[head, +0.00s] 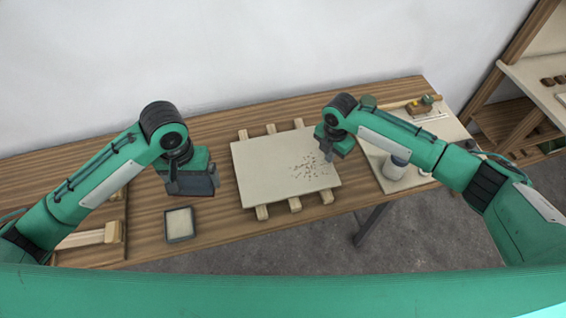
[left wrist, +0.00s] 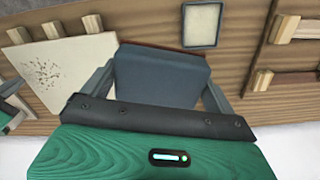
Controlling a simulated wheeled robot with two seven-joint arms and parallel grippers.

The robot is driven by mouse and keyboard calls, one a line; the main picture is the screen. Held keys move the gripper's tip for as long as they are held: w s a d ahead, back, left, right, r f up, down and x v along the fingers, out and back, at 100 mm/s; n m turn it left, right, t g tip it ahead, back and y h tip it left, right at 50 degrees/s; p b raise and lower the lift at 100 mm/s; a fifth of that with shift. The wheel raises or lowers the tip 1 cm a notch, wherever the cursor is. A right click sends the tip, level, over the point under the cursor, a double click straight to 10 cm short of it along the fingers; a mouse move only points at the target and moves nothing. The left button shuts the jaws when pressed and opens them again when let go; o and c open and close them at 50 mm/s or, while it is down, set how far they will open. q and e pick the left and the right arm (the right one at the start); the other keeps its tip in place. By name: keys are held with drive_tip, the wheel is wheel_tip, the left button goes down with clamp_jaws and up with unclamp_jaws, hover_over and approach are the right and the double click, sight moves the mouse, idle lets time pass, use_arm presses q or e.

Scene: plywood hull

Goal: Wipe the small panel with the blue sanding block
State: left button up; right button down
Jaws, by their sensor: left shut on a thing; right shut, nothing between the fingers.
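The small panel (head: 262,180) is a pale board lying on wooden slats in the middle of the bench. Brown specks (head: 309,166) are scattered over its right half. It also shows at the left of the left wrist view (left wrist: 88,60). My left gripper (head: 190,184) is shut on the blue sanding block (left wrist: 158,78), a blue-grey block with a thin reddish edge. It holds the block to the left of the panel, apart from it and seemingly above the bench. My right gripper (head: 328,156) is shut and empty above the panel's right part, near the specks.
A small dark-rimmed tray (head: 168,226) with a pale inside sits on the bench left of the panel. Wooden pieces (head: 92,237) lie at the front left. A pale board (head: 440,128) with a white-and-grey container (head: 396,165) is at the right. Shelves stand at the far right.

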use_arm(q)
drive_tip(key=shift+f+b, duration=0.3)
use_arm(e)
drive_tip(key=shift+f, duration=0.6)
use_arm(q)
drive_tip(key=shift+r, duration=0.1)
wheel_tip(320, 180, up, 5)
drive_tip(key=p, duration=0.5)
drive_tip(key=shift+r, duration=0.1)
use_arm(e)
wheel_tip(320, 180, up, 6)
drive_tip(key=shift+r, duration=0.1)
use_arm(q)
drive_tip(key=shift+f, duration=0.25)
use_arm(e)
drive_tip(key=shift+r, duration=0.15)
use_arm(q)
wheel_tip(320, 180, down, 4)
drive_tip(key=b, duration=0.4)
drive_tip(key=shift+f, duration=0.1)
use_arm(e)
wheel_tip(320, 180, up, 12)
drive_tip(key=shift+f, duration=0.2)
